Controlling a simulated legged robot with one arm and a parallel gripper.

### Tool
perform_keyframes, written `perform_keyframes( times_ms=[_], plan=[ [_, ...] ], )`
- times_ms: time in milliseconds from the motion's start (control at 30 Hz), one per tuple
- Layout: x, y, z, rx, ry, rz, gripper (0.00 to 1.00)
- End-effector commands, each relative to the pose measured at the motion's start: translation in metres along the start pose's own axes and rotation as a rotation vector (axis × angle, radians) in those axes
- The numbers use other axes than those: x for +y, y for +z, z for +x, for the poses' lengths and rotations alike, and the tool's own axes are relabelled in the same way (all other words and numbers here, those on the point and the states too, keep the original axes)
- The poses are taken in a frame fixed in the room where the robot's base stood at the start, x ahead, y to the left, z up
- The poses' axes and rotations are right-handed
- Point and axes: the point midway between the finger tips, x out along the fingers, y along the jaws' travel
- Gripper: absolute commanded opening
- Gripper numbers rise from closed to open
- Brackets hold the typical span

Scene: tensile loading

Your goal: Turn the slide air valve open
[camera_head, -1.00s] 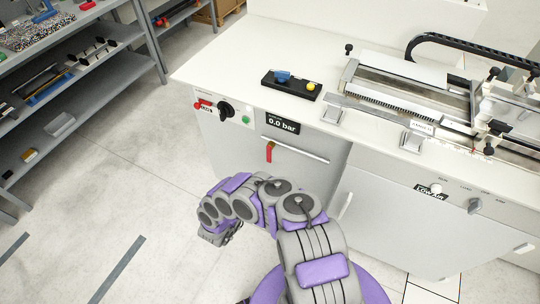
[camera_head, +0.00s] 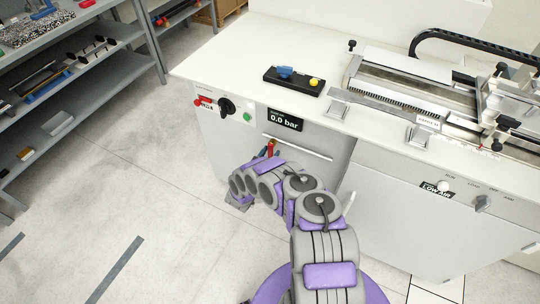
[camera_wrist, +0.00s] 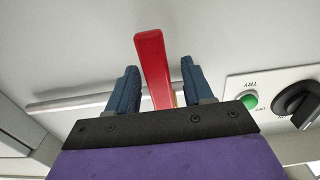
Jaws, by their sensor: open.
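The slide air valve's red lever (camera_wrist: 152,60) stands between the two blue fingers of my gripper (camera_wrist: 160,70) in the wrist view. The fingers are open, with a visible gap on each side of the lever, and its tip reaches past the fingertips. The lever's lower end is hidden behind the dark gripper plate. In the head view, only a small red part of the lever (camera_head: 270,144) shows on the cabinet front under the 0.0 bar display (camera_head: 285,119). My gripper (camera_head: 269,151) is right at it, and my arm hides the area below.
A horizontal bar handle (camera_head: 297,148) runs beside the valve and passes behind the fingers in the wrist view. A black rotary knob (camera_head: 226,107) and a green button (camera_head: 247,117) sit to the left. The worktop (camera_head: 235,55) is above. Grey shelves (camera_head: 85,62) stand far left.

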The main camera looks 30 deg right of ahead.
Motion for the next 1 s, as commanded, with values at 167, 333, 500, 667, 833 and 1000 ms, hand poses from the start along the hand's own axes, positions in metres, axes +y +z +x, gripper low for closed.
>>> perform_keyframes(
  times_ms=[167,333,500,667,833,1000],
  plan=[
    [0.0004,-0.0004,0.0025,0.0,0.0,0.001,0.51],
    [0.0003,-0.0004,0.0023,-0.001,0.001,0.001,0.46],
    [0.0003,-0.0004,0.0022,-0.001,0.001,0.001,0.3],
    [0.0003,-0.0004,0.0022,-0.001,0.001,0.001,0.15],
    [0.0003,-0.0004,0.002,-0.001,0.001,0.001,0.0],
    [0.0003,-0.0003,0.0019,-0.001,0.001,0.001,0.0]
  ],
)
